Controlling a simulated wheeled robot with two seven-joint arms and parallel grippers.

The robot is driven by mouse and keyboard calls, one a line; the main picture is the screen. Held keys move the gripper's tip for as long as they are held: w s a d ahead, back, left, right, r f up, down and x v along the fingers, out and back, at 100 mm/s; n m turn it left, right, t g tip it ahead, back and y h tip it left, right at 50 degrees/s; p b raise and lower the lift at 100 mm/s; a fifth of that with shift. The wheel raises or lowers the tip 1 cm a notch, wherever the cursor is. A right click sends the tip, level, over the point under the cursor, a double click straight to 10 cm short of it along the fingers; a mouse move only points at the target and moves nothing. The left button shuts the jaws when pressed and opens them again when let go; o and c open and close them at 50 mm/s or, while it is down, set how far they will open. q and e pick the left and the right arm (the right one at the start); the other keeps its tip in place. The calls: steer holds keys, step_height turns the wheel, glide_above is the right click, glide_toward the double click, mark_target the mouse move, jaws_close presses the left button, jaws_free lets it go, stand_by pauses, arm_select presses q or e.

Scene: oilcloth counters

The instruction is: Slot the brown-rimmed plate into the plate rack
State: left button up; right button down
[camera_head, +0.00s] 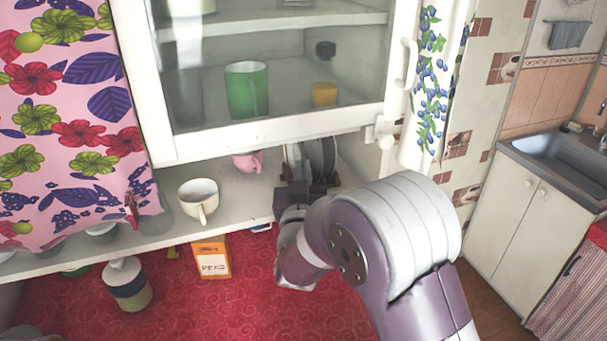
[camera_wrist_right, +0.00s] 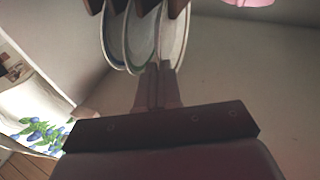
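The plate rack (camera_head: 334,181) is dark brown wood and stands on the cupboard's open shelf; its slats (camera_wrist_right: 146,6) show at the top of the right wrist view. Several pale plates stand on edge there. The brown-rimmed plate (camera_wrist_right: 176,36) appears to be the rightmost in the right wrist view, beside two plates with bluish or greenish rims (camera_wrist_right: 113,45). My right gripper (camera_head: 292,188) is at the rack's front. Its fingers (camera_wrist_right: 160,68) are close together at the brown-rimmed plate's edge and look shut on it. The gripper partly hides the rack. My left gripper is out of view.
A pink cup (camera_head: 248,161) and a cream mug (camera_head: 199,200) stand left of the rack. The glass-doored cabinet's lower frame (camera_head: 270,136) hangs above. An orange box (camera_head: 211,258) and a lidded jar (camera_head: 128,285) stand on the red cloth (camera_head: 215,310). The shelf between mug and pink cup is clear.

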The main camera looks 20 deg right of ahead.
stand_by(0.3)
steer(key=c, duration=1.2)
jaws_free()
steer(key=shift+c, duration=0.2)
